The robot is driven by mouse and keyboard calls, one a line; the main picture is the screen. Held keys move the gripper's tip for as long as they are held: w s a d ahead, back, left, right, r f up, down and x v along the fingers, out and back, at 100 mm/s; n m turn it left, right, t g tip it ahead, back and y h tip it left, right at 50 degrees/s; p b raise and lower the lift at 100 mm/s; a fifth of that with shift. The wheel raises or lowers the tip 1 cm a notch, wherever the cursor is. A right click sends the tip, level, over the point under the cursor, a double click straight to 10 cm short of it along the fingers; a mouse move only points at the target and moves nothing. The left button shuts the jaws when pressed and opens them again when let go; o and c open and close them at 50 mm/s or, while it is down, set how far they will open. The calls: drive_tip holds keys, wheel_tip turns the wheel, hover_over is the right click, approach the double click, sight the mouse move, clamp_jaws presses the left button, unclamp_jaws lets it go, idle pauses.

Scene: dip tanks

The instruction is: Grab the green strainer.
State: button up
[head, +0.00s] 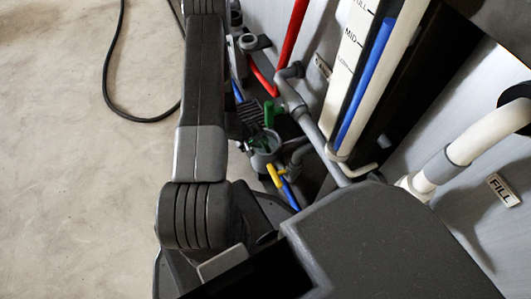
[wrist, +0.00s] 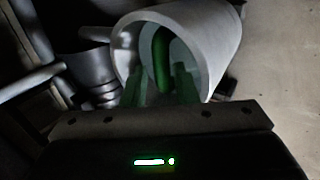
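In the wrist view a grey cylindrical holder (wrist: 215,45) lies across the picture, its open mouth facing my gripper. Inside the mouth a long rounded green piece shows, which looks like part of the green strainer (wrist: 161,58); the rest is hidden. My gripper (wrist: 160,86) has its two fingers apart at the mouth, greenish in the dim light. The green piece lies beyond and between them, with no clear contact. In the head view, green also shows by a grey cup (head: 264,161) among the pipes; my gripper is hard to make out there.
Grey pipes (head: 312,130), a red pipe (head: 293,35) and a marked level gauge (head: 347,55) stand close on the right in the head view. A yellow-and-blue handled item (head: 280,180) is near the cup. A black hose (head: 107,75) lies on open floor at left.

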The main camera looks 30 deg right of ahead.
sight(264, 143)
drive_tip(key=b+x, duration=0.1)
drive_tip(key=x, duration=0.2)
drive_tip(key=shift+w+f, duration=0.1)
drive_tip(key=shift+f, duration=0.35)
drive_tip(key=shift+d+r, duration=0.1)
clamp_jaws()
